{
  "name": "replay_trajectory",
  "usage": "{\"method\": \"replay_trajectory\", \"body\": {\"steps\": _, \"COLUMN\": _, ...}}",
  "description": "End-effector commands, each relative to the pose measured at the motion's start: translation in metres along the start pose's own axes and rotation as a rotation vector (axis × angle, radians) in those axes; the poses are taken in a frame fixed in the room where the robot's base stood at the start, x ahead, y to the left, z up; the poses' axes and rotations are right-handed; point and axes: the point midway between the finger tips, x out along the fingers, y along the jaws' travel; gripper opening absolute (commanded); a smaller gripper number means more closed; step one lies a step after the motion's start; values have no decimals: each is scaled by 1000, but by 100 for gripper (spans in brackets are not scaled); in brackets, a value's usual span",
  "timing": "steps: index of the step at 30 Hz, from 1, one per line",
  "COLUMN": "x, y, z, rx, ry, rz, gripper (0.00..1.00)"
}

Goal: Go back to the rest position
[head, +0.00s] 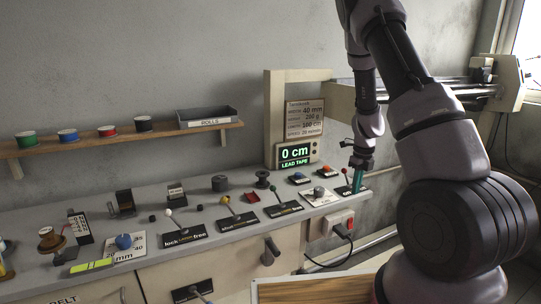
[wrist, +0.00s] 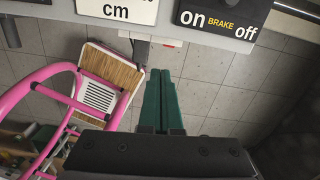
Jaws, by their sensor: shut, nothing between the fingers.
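My gripper (wrist: 160,100) shows in the wrist view with its two green fingers together and nothing between them. In the head view my gripper (head: 358,181) hangs at the right end of the bench, close to the red-knobbed lever (head: 346,172). Its fingers point down and partly cover the brake label there. In the wrist view the label (wrist: 220,22) reads "on BRAKE off" and lies just ahead of the fingertips. I cannot tell whether the fingers touch the lever.
The bench (head: 75,279) carries several levers, knobs and labels. A display (head: 295,155) reads "0 cm LEAD TAPE". A shelf (head: 90,143) with spools is on the wall. A pink-framed object (wrist: 60,70) stands on the tiled floor.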

Motion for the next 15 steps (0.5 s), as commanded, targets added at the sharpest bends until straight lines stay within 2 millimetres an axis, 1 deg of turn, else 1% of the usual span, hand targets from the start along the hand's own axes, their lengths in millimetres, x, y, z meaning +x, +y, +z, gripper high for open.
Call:
{"method": "replay_trajectory", "body": {"steps": 1, "x": -19, "y": 6, "z": 5, "rx": -55, "ry": -32, "rz": 8, "gripper": 0}}
{"method": "replay_trajectory", "body": {"steps": 2, "x": -31, "y": 11, "z": 7, "rx": -99, "ry": -51, "rz": 12, "gripper": 0}}
{"method": "replay_trajectory", "body": {"steps": 3, "x": -47, "y": 18, "z": 10, "rx": -166, "ry": -78, "rz": 19, "gripper": 0}}
{"method": "replay_trajectory", "body": {"steps": 5, "x": -75, "y": 30, "z": 13, "rx": -280, "ry": -122, "rz": 22, "gripper": 0}}
{"method": "replay_trajectory", "body": {"steps": 6, "x": -94, "y": 38, "z": 14, "rx": -359, "ry": -151, "rz": 22, "gripper": 0}}
{"method": "replay_trajectory", "body": {"steps": 8, "x": -121, "y": 50, "z": 14, "rx": -478, "ry": -192, "rz": 14, "gripper": 0}}
{"method": "replay_trajectory", "body": {"steps": 9, "x": -138, "y": 58, "z": 12, "rx": -557, "ry": -219, "rz": 6, "gripper": 0}}
{"method": "replay_trajectory", "body": {"steps": 11, "x": -164, "y": 71, "z": 9, "rx": -677, "ry": -257, "rz": -12, "gripper": 0}}
{"method": "replay_trajectory", "body": {"steps": 12, "x": -181, "y": 79, "z": 6, "rx": -759, "ry": -280, "rz": -29, "gripper": 0}}
{"method": "replay_trajectory", "body": {"steps": 14, "x": -205, "y": 92, "z": -1, "rx": -882, "ry": -312, "rz": -58, "gripper": 0}}
{"method": "replay_trajectory", "body": {"steps": 15, "x": -221, "y": 100, "z": -6, "rx": -965, "ry": -331, "rz": -82, "gripper": 0}}
